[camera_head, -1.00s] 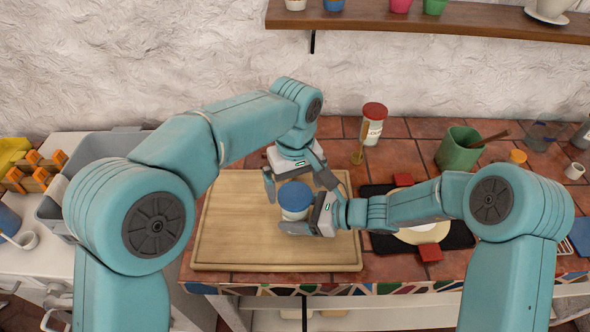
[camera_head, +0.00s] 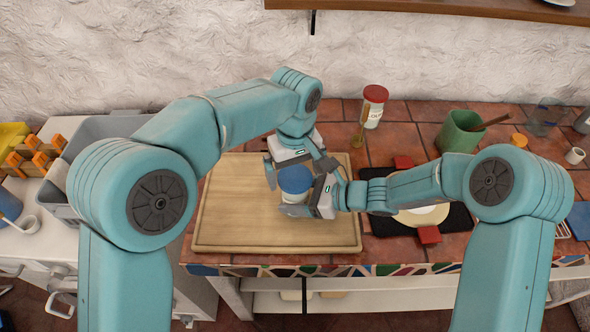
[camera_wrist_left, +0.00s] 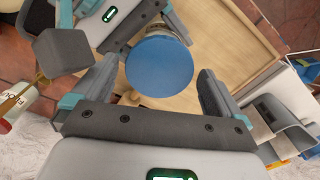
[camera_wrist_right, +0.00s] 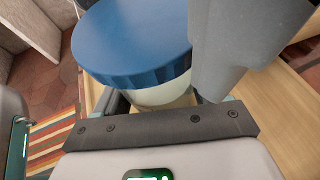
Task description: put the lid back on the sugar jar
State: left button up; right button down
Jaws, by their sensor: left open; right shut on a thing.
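The sugar jar (camera_head: 294,197), a pale jar, stands over the wooden board. Its blue lid (camera_head: 295,179) sits on its top; I cannot tell whether it is tightened. My right gripper (camera_head: 305,205) is shut on the jar's body below the lid, partly hidden by the jar. The lid and the pale body (camera_wrist_right: 160,95) fill the upper part of the right wrist view. My left gripper (camera_head: 298,172) points down from above, open, with a finger on either side of the lid. In the left wrist view the round lid (camera_wrist_left: 160,65) lies between the fingers, with gaps showing.
The wooden board (camera_head: 225,215) has clear room on its left. A red-lidded jar (camera_head: 373,108) stands behind it. To the right are a plate (camera_head: 425,215) on a black mat, a green pot (camera_head: 458,135) and an orange lid (camera_head: 519,140).

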pick_arm(q)
jog(key=shift+r, duration=2.2)
pick_arm(e)
jog(key=shift+s+f, duration=0.1)
jog(key=shift+f, duration=0.1)
pick_arm(q)
notch_tip(320, 180, up, 4)
jog(key=shift+f, duration=0.25)
jog(key=shift+f, duration=0.1)
jog(key=shift+f, duration=3.95)
